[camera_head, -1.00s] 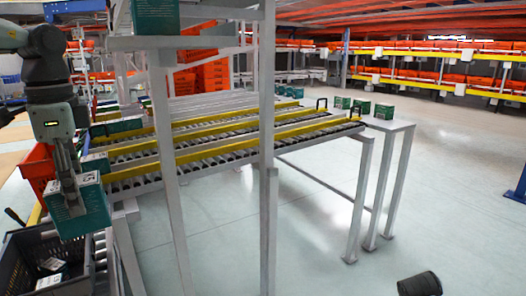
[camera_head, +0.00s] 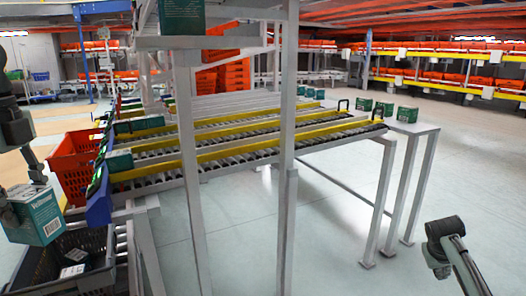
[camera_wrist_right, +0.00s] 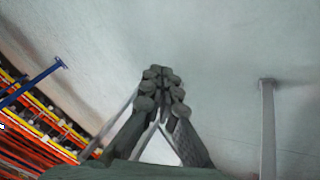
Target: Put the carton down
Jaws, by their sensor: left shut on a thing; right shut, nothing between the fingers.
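A teal and white carton (camera_head: 36,214) is at the left edge of the head view. My left gripper (camera_head: 10,212) is shut on it and holds it up, slightly tilted, above and beside a dark grey tote (camera_head: 38,256). My right gripper (camera_wrist_right: 162,82) is shut and empty in the right wrist view, over bare floor. The fingertips touch each other. In the head view, part of my right arm shows at the lower right.
Two small boxes lie in the grey tote. An orange tote (camera_head: 70,160) stands behind it. A roller conveyor with yellow rails (camera_head: 235,152) and grey posts (camera_head: 187,150) fills the middle. Green cartons stand on a far table (camera_head: 415,126). The floor at right is clear.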

